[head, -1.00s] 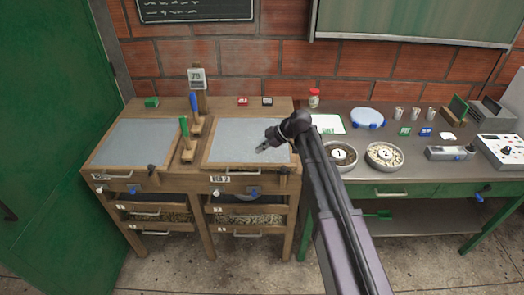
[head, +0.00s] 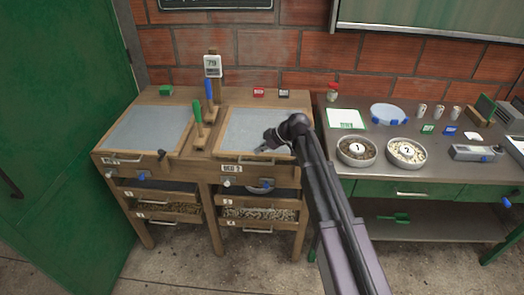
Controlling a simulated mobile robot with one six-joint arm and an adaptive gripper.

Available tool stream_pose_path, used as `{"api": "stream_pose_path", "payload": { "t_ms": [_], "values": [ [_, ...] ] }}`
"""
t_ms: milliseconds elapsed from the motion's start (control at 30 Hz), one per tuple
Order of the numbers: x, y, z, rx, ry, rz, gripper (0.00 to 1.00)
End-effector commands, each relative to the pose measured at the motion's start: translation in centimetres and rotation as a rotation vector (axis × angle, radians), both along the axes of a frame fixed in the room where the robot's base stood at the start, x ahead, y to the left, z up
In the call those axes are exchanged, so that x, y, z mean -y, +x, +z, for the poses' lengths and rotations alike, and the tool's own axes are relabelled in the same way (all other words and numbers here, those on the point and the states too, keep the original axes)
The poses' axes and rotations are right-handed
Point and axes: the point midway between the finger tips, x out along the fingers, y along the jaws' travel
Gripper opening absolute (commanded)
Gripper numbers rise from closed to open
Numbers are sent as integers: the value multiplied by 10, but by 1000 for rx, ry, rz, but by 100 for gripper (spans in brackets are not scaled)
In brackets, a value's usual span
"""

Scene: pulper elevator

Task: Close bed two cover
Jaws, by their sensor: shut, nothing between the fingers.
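Bed two is the right half of the wooden cabinet, with a "BED 2" label (head: 232,168) on its front edge. A flat grey panel (head: 240,122) lies in its wooden top frame. I cannot tell from this view whether that panel is the cover or the bed's own surface. A light handle (head: 255,162) shows at the front edge, right of the label. My gripper (head: 264,148) is shut and empty, over the front right part of the panel. Whether it touches the panel is unclear. My forearm hides the panel's right front corner.
Bed one's grey panel (head: 148,128) is at left. A green-handled brush (head: 198,130) and a blue-handled one (head: 210,100) stand between the beds. A meter (head: 212,66) rises behind. Bowl 1 (head: 356,152) and bowl 2 (head: 406,152) sit on the right-hand bench.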

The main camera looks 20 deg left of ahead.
Motion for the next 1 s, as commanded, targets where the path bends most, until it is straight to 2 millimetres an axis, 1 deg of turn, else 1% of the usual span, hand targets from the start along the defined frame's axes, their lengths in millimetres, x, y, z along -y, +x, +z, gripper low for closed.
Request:
{"api": "stream_pose_path", "payload": {
  "t_ms": [33, 300, 867, 1000],
  "values": [
    [0, 0, -8, 0, 0, 0, 0],
    [0, 2, -21, 0, 0, 0, 0],
    [-1, 2, -24, 0, 0, 1, 0],
    [-1, 1, -28, 0, 0, 1, 0]
  ]
}}
